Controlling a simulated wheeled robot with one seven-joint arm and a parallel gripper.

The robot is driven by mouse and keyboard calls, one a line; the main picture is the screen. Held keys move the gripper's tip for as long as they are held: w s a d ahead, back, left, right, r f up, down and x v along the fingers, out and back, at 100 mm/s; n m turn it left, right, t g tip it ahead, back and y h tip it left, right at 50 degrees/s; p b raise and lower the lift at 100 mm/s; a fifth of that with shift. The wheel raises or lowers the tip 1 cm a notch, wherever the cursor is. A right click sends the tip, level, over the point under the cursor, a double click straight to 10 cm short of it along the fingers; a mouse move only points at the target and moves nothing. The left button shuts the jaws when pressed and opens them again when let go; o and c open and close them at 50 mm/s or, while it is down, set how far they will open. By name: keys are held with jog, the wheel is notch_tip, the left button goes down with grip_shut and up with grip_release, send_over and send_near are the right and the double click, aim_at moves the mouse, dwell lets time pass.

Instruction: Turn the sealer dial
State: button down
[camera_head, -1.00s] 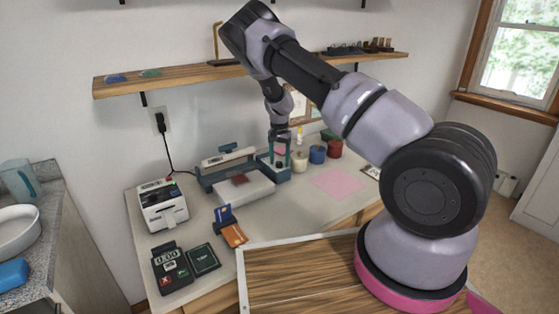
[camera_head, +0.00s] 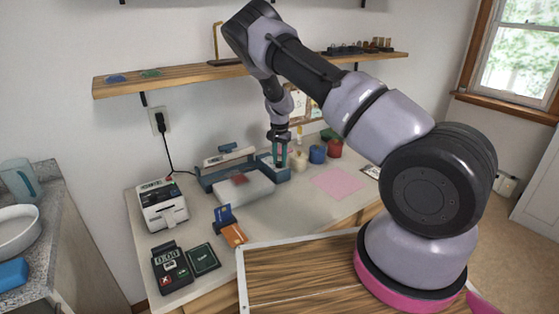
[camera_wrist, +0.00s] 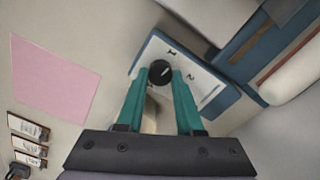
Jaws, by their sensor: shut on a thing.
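The sealer (camera_head: 212,180) is a long blue-grey device at the back of the white counter, and its body also shows in the wrist view (camera_wrist: 236,72). Its round black dial (camera_wrist: 160,73) sits on a pale panel at one end, with printed marks "1" and "2" beside it. My gripper (camera_wrist: 159,76) points down over that panel, its teal fingers on either side of the dial and shut on it. In the head view my gripper (camera_head: 280,160) stands at the sealer's right end and hides the dial.
A white bag (camera_head: 243,188) lies in front of the sealer. A label printer (camera_head: 162,206) and a card terminal (camera_head: 171,267) stand at left. A pink sheet (camera_head: 338,184) lies flat.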

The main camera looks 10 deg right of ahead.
aim_at(280, 163)
jog(key=m, duration=1)
jog(key=shift+s, duration=0.15)
dwell(0.4)
jog(key=c, duration=0.5)
grip_release()
jog(key=shift+c, duration=0.2)
notch_tip(280, 163, up, 11)
